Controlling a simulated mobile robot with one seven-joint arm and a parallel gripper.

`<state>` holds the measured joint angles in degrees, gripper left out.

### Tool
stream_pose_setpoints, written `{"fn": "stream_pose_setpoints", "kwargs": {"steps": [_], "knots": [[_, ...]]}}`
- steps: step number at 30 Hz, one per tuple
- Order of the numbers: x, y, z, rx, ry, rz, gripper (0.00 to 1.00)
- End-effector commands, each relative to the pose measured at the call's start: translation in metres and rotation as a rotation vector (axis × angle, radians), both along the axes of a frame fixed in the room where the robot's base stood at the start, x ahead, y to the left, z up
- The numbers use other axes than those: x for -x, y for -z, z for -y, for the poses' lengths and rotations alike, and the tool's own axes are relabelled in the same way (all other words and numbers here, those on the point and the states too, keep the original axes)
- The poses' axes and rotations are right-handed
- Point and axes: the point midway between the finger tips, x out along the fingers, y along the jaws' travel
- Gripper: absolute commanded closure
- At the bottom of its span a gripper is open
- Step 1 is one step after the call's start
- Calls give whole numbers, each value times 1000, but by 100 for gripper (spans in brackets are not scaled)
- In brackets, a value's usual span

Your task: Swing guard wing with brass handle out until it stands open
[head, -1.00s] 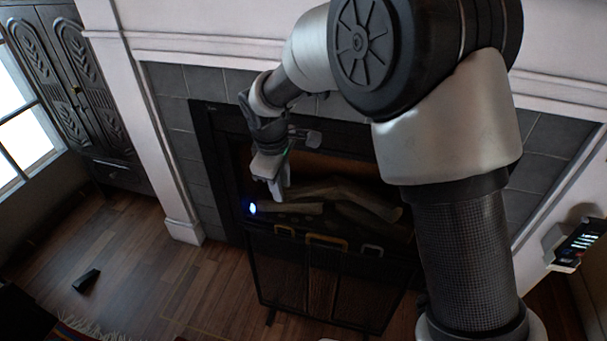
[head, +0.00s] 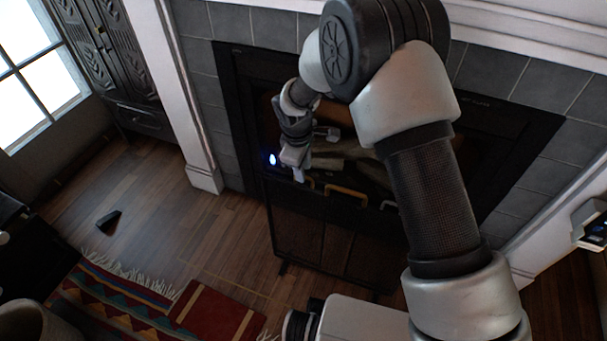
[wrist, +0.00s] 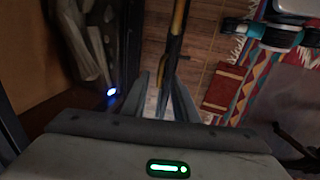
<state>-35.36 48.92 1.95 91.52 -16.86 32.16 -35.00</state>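The dark mesh fireplace guard (head: 330,238) stands upright in front of the hearth, its panels roughly in line. My gripper (head: 298,176) is at the guard's top edge, by the dark left handle (head: 309,184), left of the brass one. In the wrist view, my fingers (wrist: 160,95) are spread apart, with floor visible between them. Whether the fingers touch the guard is unclear.
Logs (head: 350,150) lie in the firebox behind the guard, with a small blue light (head: 272,159) at left.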

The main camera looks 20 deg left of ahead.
Motion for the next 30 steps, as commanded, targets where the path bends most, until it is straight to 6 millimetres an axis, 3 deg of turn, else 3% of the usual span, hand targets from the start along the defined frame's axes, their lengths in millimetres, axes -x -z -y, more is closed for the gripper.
{"fn": "stream_pose_setpoints", "kwargs": {"steps": [5,15,20,30], "knots": [[-3,17,0,1,0,-1,74],[-4,19,0,0,0,0,74],[-4,19,0,0,0,0,100],[-4,19,0,0,0,0,100]]}}
